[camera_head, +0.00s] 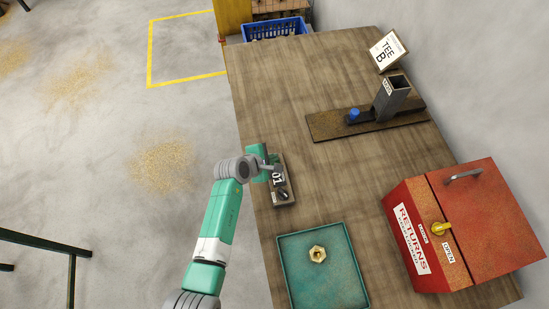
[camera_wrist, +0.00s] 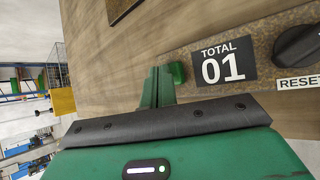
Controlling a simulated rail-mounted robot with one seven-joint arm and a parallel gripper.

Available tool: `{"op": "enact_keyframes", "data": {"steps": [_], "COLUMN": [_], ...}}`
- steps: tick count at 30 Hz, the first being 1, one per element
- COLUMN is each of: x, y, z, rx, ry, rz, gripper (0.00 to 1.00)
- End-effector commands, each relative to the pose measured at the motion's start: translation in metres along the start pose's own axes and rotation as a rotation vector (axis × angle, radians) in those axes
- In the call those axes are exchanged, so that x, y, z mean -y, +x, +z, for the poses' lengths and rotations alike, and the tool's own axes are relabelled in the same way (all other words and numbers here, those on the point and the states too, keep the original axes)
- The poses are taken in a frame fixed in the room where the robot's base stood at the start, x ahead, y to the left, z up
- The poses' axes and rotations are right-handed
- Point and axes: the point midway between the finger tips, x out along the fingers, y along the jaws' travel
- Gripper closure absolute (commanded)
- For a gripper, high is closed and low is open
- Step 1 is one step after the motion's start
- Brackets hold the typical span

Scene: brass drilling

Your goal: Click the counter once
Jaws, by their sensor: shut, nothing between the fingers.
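The counter (camera_head: 286,199) is a small brownish block near the left edge of the workbench. In the wrist view the counter (camera_wrist: 262,34) shows a black plate (camera_wrist: 223,62) reading "TOTAL 01", a dark knob (camera_wrist: 299,46) and a "RESET" label (camera_wrist: 298,83). A small green piece (camera_wrist: 177,73), seemingly its button, sits at the plate's left. My green gripper (camera_head: 266,164) is at the counter's far end. In the wrist view my gripper's fingers (camera_wrist: 159,86) are shut and empty, right beside the green piece. Whether they touch it I cannot tell.
A teal tray (camera_head: 286,261) holds a brass hex part (camera_head: 317,254). A red returns box (camera_head: 478,202) stands at the right. A dark board (camera_head: 330,128) carries a grey post (camera_head: 392,98) and a blue piece (camera_head: 353,115). The bench's middle is clear.

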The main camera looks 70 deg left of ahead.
Motion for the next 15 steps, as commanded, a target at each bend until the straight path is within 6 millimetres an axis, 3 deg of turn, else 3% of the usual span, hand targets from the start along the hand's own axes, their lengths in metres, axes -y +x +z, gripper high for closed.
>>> {"op": "enact_keyframes", "data": {"steps": [15], "x": [-0.0067], "y": [-0.0096], "z": [0.0066], "rx": [-0.001], "ry": [0.0], "rz": [-0.001], "gripper": [1.0]}}
